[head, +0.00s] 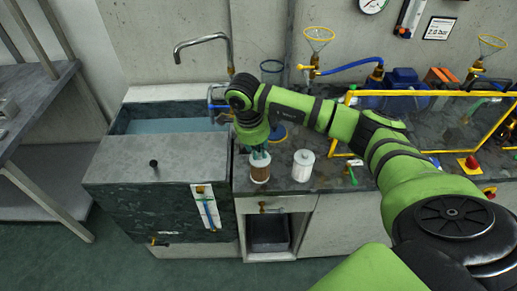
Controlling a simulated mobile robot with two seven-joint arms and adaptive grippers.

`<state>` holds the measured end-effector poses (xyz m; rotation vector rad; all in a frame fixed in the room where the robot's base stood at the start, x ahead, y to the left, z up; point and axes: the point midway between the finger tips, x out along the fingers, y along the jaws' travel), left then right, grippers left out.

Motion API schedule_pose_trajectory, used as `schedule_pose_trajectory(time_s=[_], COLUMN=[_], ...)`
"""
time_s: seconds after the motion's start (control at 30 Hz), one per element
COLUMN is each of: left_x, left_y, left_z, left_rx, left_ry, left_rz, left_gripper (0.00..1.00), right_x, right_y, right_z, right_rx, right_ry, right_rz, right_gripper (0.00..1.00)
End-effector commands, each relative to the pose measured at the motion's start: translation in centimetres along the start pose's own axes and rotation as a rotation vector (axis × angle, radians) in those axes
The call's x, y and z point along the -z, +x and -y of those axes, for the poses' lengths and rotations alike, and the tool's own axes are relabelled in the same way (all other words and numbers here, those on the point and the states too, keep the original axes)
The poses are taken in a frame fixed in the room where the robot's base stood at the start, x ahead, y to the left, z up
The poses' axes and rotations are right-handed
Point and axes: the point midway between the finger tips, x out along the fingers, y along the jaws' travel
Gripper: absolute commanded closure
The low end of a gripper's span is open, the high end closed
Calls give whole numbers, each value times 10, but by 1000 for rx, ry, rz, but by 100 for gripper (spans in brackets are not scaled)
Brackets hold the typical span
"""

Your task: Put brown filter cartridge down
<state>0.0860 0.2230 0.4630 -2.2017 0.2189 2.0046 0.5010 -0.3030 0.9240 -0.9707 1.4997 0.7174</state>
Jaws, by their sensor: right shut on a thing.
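The brown filter cartridge (260,171) stands upright at the front edge of the dark counter (330,182), left of a white cartridge. My right gripper (260,154) comes down on it from above and is shut on its top. The cartridge's base looks to be at counter level, but I cannot tell whether it touches. The white cartridge (303,166) stands upright on the counter, a short gap to the right. My left gripper is not in view.
A sink (170,125) with a tap (205,42) and a dark box-like tank (160,175) are at left. A blue ring (277,134) lies behind the gripper. The counter right of the white cartridge has some free room.

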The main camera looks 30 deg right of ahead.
Motion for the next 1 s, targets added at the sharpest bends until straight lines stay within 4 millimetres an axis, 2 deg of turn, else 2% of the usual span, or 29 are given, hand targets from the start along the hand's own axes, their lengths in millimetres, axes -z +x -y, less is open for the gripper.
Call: schedule_pose_trajectory(time_s=[0.03,0.07,0.1,0.4,0.5,0.57,0.67,0.9,1.0], left_x=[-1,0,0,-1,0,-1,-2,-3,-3], left_y=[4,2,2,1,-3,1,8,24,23], left_z=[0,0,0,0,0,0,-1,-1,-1], left_rx=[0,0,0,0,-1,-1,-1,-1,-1], left_ry=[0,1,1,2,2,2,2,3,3], left_rz=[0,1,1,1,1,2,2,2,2], left_gripper=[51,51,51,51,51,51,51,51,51], right_x=[0,0,0,0,1,0,-1,-1,0], right_y=[4,2,2,1,-4,-7,-22,-76,-98], right_z=[0,0,0,0,0,1,1,1,2], right_rx=[0,0,0,0,0,3,5,7,7], right_ry=[0,0,0,0,1,0,1,0,2], right_rz=[0,0,0,0,0,3,3,4,3], right_gripper=[100,72,60,60,60,60,60,60,60])
